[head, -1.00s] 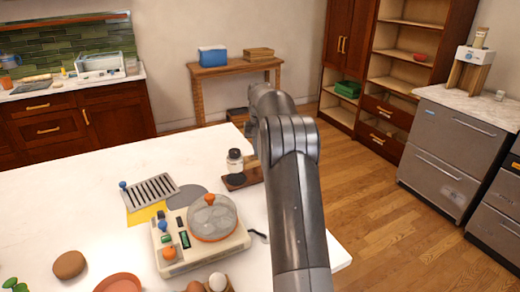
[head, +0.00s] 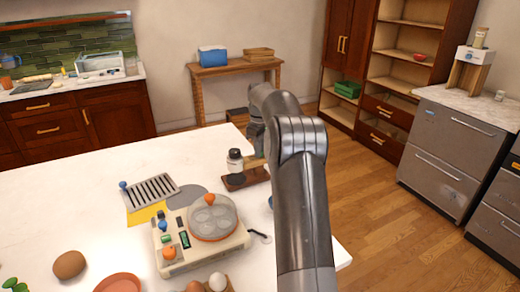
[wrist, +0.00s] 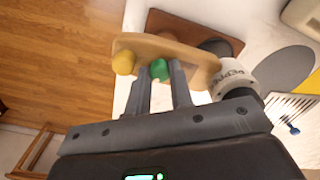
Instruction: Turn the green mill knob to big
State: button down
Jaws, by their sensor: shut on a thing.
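The green mill knob (wrist: 159,70) sits on the edge of a pale wooden block (wrist: 190,58) in the wrist view. In the head view my arm hides the knobs and part of the block (head: 258,173). I cannot read a size mark.
An egg cooker (head: 200,240) with a clear lid, a slotted rack (head: 152,190) and a grey disc (head: 188,197) are nearby. Wooden floor lies beyond the counter's edge.

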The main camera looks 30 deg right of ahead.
jog(key=shift+n, duration=0.9)
jog(key=c, duration=1.3)
grip_release()
notch_tip(320, 180, up, 11)
jog(key=shift+f, duration=0.1)
